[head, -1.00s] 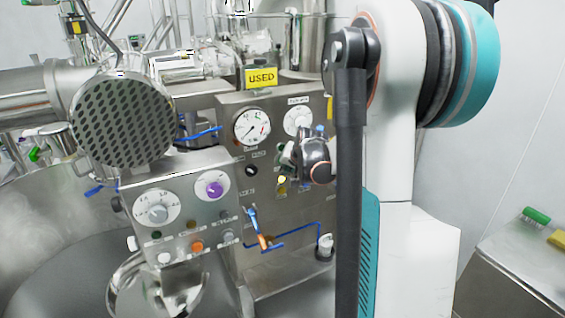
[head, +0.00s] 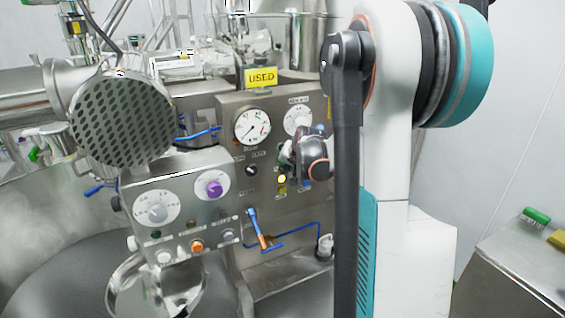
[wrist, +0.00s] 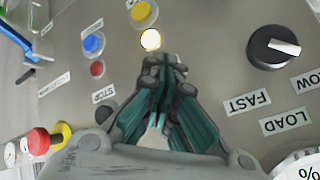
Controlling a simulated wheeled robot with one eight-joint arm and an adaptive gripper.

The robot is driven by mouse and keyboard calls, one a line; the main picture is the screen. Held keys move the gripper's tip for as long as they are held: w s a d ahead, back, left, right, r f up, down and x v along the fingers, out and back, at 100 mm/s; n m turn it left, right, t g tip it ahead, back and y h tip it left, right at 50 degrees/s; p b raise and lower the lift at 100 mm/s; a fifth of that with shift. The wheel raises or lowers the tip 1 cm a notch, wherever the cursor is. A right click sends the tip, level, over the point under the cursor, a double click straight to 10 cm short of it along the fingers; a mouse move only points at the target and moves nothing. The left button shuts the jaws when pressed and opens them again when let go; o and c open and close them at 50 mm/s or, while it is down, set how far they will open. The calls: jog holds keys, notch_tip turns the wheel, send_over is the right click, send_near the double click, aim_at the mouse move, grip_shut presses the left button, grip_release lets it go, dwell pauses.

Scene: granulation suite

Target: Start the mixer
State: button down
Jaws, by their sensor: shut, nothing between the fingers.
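The mixer's steel control panel (head: 240,108) fills the middle of the head view. My gripper (wrist: 170,62) is shut and empty, its fingertips close to the panel just below a lit yellow-white lamp (wrist: 150,40) in the wrist view. I cannot tell whether they touch the panel. A yellow button or lamp (wrist: 143,12), a blue one (wrist: 93,43), a red one (wrist: 97,69) and a dark one (wrist: 105,108) by a STOP label lie around it. A black selector knob (wrist: 275,47) is at right, near FAST and LOAD labels. In the head view my gripper (head: 288,160) is partly hidden.
A lower box (head: 185,210) carries a purple knob (head: 213,185) and an orange button (head: 197,246). Blue-handled valve piping (head: 290,232) runs below the panel. A red knob on a yellow base (wrist: 38,141) shows at lower left in the wrist view. A steel table (head: 515,275) stands at right.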

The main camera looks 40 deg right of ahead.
jog(key=shift+w+d, duration=0.1)
jog(key=shift+w, duration=0.3)
dwell(0.7)
dwell(0.3)
jog(key=shift+s+a, duration=0.2)
jog(key=shift+s, duration=0.65)
jog(key=s, duration=0.2)
jog(key=s+a, duration=0.1)
jog(key=s, duration=0.1)
jog(key=shift+s+a, duration=0.1)
jog(key=shift+s, duration=0.3)
dwell(0.6)
